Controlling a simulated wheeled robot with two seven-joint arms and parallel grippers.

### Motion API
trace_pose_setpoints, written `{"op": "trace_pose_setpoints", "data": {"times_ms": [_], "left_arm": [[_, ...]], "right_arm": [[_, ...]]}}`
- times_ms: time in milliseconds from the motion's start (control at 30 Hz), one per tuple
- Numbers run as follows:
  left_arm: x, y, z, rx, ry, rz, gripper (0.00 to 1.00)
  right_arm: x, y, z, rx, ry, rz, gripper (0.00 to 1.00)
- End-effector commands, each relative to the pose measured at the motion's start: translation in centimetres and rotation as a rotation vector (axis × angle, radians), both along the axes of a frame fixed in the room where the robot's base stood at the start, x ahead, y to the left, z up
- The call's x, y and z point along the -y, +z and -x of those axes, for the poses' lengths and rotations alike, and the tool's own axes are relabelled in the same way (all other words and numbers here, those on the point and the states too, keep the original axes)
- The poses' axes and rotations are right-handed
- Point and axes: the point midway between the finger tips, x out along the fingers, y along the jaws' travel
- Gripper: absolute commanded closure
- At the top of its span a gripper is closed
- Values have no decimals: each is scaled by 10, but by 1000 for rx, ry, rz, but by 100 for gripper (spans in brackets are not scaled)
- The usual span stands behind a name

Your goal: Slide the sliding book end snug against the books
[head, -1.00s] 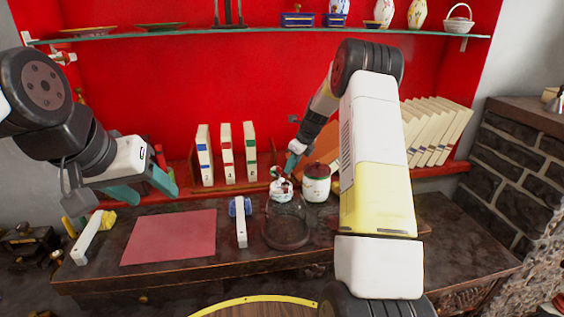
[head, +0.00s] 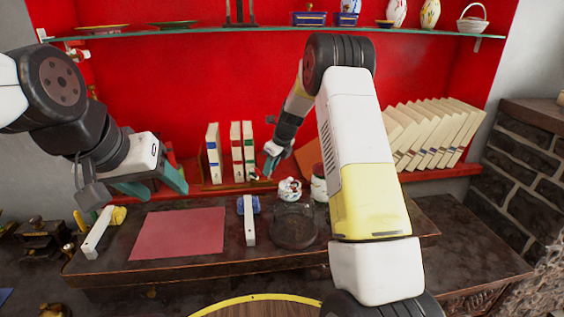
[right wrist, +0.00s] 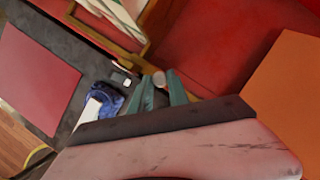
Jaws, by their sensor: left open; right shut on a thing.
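Three cream books stand upright on the red shelf: blue-labelled (head: 213,152), red-labelled (head: 237,150) and green-labelled (head: 249,149). Red and green stand together; a gap separates them from blue. The wooden sliding book end (right wrist: 148,32) shows beside the books in the right wrist view; in the head view it is mostly hidden near my right gripper. My right gripper (head: 268,168) is just right of the green book, shut, with a pale round end (right wrist: 159,78) between its fingertips (right wrist: 160,92). My left gripper (head: 163,186) is open and empty, left of the books.
An orange-brown panel (head: 309,160) leans right of my right gripper. A white floral pot (head: 289,189) and a jar (head: 319,186) stand in front. A row of leaning books (head: 430,134) is further right. A pink mat (head: 178,233) lies on the table; a glass shelf (head: 270,29) crosses above.

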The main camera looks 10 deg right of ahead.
Motion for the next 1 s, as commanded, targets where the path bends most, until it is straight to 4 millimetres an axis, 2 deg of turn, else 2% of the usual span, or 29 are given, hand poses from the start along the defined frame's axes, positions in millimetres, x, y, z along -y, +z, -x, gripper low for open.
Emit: {"op": "trace_pose_setpoints", "data": {"times_ms": [33, 100, 233, 400, 567, 900, 933, 1000], "left_arm": [[0, 0, 0, 0, 0, 0, 44], [0, 0, 0, 0, 0, 0, 44], [0, 0, 0, 0, 0, 0, 44], [0, 0, 0, 0, 0, 0, 44], [0, 0, 0, 0, 0, 0, 44], [0, 0, 0, 0, 0, 0, 44], [0, 0, 0, 0, 0, 0, 44], [0, 0, 0, 0, 0, 0, 44]], "right_arm": [[-18, 1, 0, 2, 6, -1, 100], [-36, 1, 0, 1, 7, -2, 100], [-64, 0, 0, 0, 6, -3, 100], [-86, 1, 0, 1, 4, -3, 100], [-95, 1, 0, 1, 3, -4, 100], [-97, 1, 0, 0, 3, -4, 100], [-97, 1, 0, 0, 3, -4, 75], [-97, 1, 0, 0, 3, -4, 62]]}}
